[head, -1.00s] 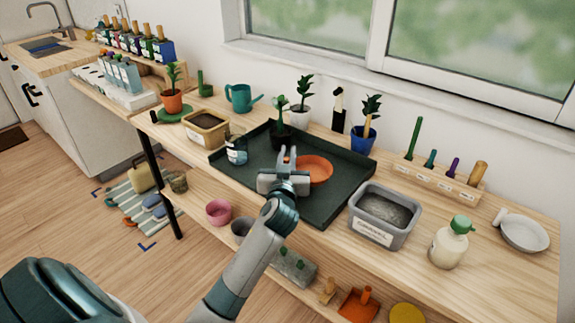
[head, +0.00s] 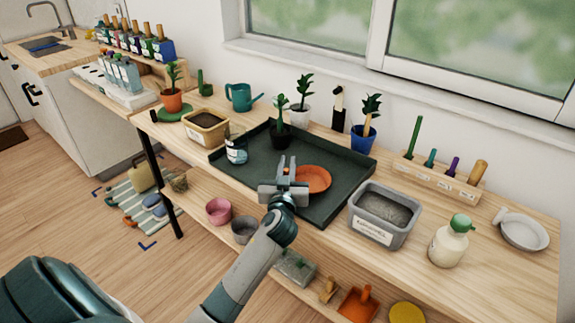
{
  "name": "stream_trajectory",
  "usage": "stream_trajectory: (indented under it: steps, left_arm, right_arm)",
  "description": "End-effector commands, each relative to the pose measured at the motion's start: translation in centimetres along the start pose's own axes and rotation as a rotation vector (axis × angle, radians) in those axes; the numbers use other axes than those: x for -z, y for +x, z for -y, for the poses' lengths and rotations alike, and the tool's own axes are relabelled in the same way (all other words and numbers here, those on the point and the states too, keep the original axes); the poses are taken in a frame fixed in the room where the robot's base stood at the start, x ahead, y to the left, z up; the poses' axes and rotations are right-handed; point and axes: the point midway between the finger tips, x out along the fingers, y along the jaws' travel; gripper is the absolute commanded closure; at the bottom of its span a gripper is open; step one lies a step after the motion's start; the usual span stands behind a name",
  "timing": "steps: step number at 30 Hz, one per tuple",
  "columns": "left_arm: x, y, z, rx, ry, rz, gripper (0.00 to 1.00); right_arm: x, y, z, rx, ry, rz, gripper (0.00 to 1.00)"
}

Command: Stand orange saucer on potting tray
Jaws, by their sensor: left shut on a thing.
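The orange saucer (head: 314,178) is at the middle of the dark green potting tray (head: 345,165), seen from above. My left gripper (head: 287,170) is over the front part of the tray, shut on the saucer's left edge. The saucer looks low over the tray floor or touching it; I cannot tell which. The gripper hides part of its left rim. My right gripper is not in view.
A dark pot with a plant (head: 280,135) and a glass jar (head: 236,150) stand on the tray's left part. A grey tub (head: 384,212) sits right of the tray, with a white bottle (head: 450,243) beyond. The tray's right part is clear.

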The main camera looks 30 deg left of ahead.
Motion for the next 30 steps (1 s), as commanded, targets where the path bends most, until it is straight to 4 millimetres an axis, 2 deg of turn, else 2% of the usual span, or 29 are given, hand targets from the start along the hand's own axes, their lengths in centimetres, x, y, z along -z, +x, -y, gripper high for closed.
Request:
stream_trajectory:
  steps: [6, 7, 9, 23, 30]
  left_arm:
    - [-0.3, 0.0, 0.0, 0.001, -0.001, -0.001, 1.0]
    - [-0.2, 0.0, 0.0, 0.001, -0.001, 0.0, 0.8]
    - [-0.2, 0.0, 0.0, 0.001, 0.0, 0.0, 0.69]
    - [0.2, 0.0, 0.0, 0.0, 0.001, 0.0, 0.69]
    - [-0.1, -3.0, 0.0, 0.001, -0.003, 0.002, 0.69]
  right_arm:
    - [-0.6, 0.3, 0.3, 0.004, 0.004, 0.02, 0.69]
    - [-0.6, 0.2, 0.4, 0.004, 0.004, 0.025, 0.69]
    - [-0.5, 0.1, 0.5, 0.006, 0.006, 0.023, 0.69]
    - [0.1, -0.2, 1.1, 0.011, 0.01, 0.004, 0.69]
    - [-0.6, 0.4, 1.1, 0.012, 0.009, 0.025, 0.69]
